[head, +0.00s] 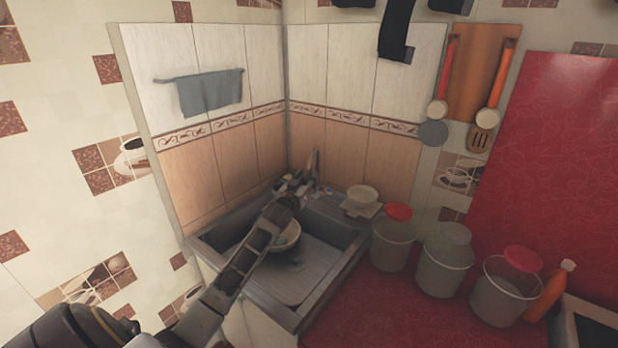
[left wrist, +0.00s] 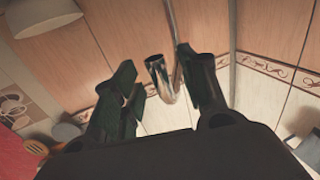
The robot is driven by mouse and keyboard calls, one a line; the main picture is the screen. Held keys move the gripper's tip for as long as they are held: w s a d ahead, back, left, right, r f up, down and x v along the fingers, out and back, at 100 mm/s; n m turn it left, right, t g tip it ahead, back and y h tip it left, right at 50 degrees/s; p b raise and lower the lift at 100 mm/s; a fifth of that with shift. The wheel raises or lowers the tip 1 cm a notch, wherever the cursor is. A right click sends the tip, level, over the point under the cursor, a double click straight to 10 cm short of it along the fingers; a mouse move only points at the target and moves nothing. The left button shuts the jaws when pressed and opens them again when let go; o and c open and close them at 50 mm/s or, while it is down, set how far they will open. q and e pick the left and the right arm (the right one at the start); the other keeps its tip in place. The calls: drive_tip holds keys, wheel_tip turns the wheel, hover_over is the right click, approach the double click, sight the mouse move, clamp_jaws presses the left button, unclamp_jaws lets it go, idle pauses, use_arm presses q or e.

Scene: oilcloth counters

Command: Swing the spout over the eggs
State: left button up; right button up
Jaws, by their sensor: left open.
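The metal spout (head: 314,163) rises at the back of the corner sink. In the left wrist view the shiny curved spout (left wrist: 161,78) stands between the two dark fingers of my left gripper (left wrist: 156,64), with gaps visible beside it. My left gripper (head: 297,187) is open at the tap, its arm reaching over the sink. A pale bowl (head: 289,238) sits in the sink, partly hidden behind my arm. I cannot make out eggs in it. My right gripper is not in view.
The sink (head: 322,284) has a bare floor right of the bowl. Several lidded containers, including a grey-lidded one (head: 445,268), line the red counter (head: 375,315). Tiled walls close the corner behind the tap.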

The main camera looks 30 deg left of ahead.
use_arm(q)
drive_tip(key=shift+w+a, duration=0.2)
drive_tip(key=shift+w, duration=1)
clamp_jaws()
